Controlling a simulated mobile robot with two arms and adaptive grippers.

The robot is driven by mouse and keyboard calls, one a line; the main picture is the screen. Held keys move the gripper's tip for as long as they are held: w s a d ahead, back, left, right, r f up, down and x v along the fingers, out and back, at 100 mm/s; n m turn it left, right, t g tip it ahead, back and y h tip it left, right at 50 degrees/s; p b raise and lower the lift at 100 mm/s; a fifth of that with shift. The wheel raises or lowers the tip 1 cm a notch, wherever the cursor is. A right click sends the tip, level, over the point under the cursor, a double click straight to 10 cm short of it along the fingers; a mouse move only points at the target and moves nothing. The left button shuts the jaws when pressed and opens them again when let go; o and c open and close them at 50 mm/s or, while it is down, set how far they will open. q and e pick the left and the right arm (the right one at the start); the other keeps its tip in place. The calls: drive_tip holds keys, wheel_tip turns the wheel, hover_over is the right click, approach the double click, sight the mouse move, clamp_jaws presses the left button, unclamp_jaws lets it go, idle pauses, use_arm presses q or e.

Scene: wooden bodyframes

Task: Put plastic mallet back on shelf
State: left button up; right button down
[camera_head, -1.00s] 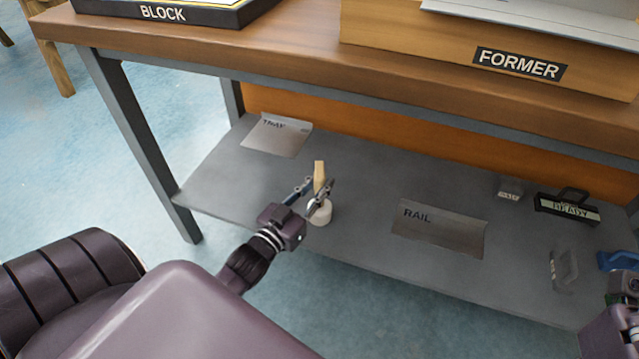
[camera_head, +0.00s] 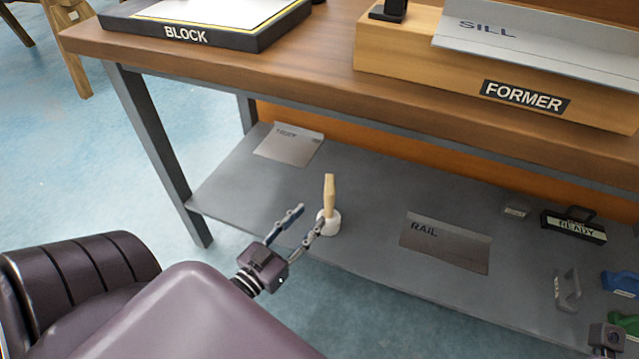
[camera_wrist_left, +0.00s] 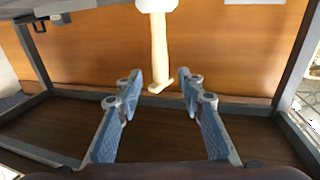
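The mallet stands upright on the lower grey shelf (camera_head: 370,205), its white head (camera_head: 328,224) down and its pale wooden handle (camera_head: 329,190) up. My left gripper (camera_head: 306,219) is open just left of the mallet and holds nothing. In the left wrist view the picture is turned over: the mallet handle (camera_wrist_left: 158,50) hangs from the white head at the top edge, beyond the two spread blue-grey fingers (camera_wrist_left: 160,90). My right gripper (camera_head: 606,338) shows only in part at the bottom right corner; its fingers cannot be made out.
The shelf bears a tray sheet (camera_head: 290,146), a RAIL sheet (camera_head: 445,245), a READY block (camera_head: 573,226), a grey handled piece (camera_head: 567,290) and a blue piece (camera_head: 622,283). The wooden tabletop (camera_head: 330,65) overhangs it. A grey table leg (camera_head: 160,150) stands left.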

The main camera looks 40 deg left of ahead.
use_arm(q)
drive_tip(key=s, duration=0.2)
drive_tip(key=shift+s, duration=0.3)
drive_tip(key=shift+f, duration=0.1)
idle(0.3)
